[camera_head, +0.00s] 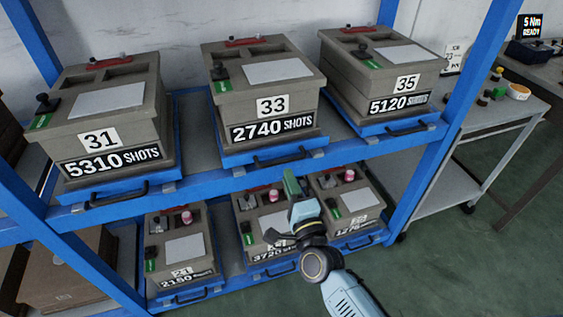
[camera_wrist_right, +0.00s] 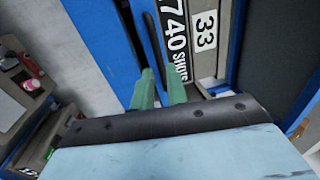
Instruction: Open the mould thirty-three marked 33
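Mould 33 (camera_head: 262,97) is a grey-brown block in the middle of the upper shelf, with labels "33" and "2740 SHOTS". Its lid sits on it, with a pale plate, a black knob (camera_head: 218,71) and a red part at the back. It rests on a blue tray (camera_head: 232,158) with a dark front handle (camera_head: 280,161). The mould's labelled face (camera_wrist_right: 206,58) also shows in the right wrist view. My right gripper (camera_head: 289,180) is below and in front of that handle. Its green fingers (camera_wrist_right: 160,85) stand apart with nothing visibly held between them. My left gripper is out of view.
Mould 31 (camera_head: 100,138) stands to the left and mould 35 (camera_head: 405,83) to the right on blue trays. Smaller moulds fill the lower shelf, close to my right arm. Blue rack posts (camera_head: 465,75) frame the shelves. A side table (camera_head: 500,110) stands at right; the floor in front is clear.

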